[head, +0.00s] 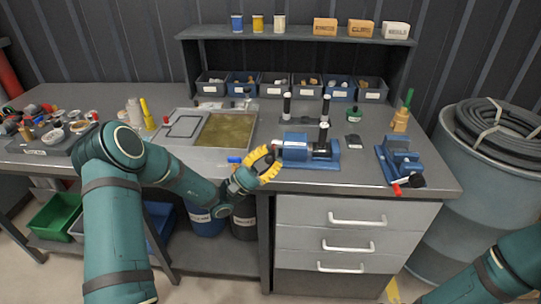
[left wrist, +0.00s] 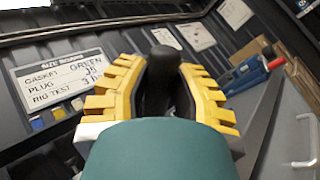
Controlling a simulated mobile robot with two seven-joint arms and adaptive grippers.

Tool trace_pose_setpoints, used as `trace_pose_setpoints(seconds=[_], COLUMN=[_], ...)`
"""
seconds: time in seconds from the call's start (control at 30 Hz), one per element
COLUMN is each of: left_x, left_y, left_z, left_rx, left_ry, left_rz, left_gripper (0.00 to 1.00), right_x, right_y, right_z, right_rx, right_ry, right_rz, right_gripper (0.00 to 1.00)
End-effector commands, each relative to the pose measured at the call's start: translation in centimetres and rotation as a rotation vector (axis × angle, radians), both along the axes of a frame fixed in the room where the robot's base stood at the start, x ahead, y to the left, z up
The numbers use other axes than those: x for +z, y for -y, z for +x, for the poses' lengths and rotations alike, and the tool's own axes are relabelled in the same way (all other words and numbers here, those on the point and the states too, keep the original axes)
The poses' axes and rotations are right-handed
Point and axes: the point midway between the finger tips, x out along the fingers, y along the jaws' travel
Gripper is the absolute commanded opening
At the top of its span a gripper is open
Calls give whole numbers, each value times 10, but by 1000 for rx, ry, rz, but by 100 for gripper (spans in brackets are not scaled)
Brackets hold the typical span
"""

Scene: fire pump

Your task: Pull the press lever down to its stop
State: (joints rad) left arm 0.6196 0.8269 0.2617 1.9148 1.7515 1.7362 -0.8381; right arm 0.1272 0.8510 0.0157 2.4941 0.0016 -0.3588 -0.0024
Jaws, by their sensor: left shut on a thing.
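The blue press (head: 308,150) with black upright parts stands near the front edge of the bench, right of the middle in the head view. My left gripper (head: 265,164) has yellow ridged fingers and is at the left side of the press. In the left wrist view, my left gripper (left wrist: 160,85) is shut on a black rounded lever handle (left wrist: 164,38), whose end sticks out beyond the fingers. In the head view the fingers hide most of the handle, and I cannot tell the lever's exact angle. My right gripper is out of view.
A shallow tray (head: 178,155) lies left of the press. A blue device with a red handle (head: 401,160) is at the bench's right end. Small bins (head: 275,92) line the back. Drawers (head: 345,218) are below.

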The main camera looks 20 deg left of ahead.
Motion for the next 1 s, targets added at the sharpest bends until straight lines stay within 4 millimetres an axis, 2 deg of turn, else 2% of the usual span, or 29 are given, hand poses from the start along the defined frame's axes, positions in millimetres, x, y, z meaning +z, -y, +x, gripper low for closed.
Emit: trace_pose_setpoints(seconds=[0.37, 0.4, 0.47, 0.8, 1.0], left_x=[-4, -5, -4, -4, -18], left_y=[0, 0, 0, 0, -13], left_z=[-1, -1, -1, -1, -11], left_rx=[-3, -3, -3, -2, 1], left_ry=[-3, -3, -3, -1, -4], left_rz=[4, 4, 4, 4, 3], left_gripper=[0, 34, 55, 56, 56], right_x=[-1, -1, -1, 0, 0], right_y=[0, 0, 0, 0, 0], right_z=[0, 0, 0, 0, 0], right_rx=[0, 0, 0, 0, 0], right_ry=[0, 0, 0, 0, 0], right_rz=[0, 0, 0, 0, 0], right_gripper=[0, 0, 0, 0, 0])
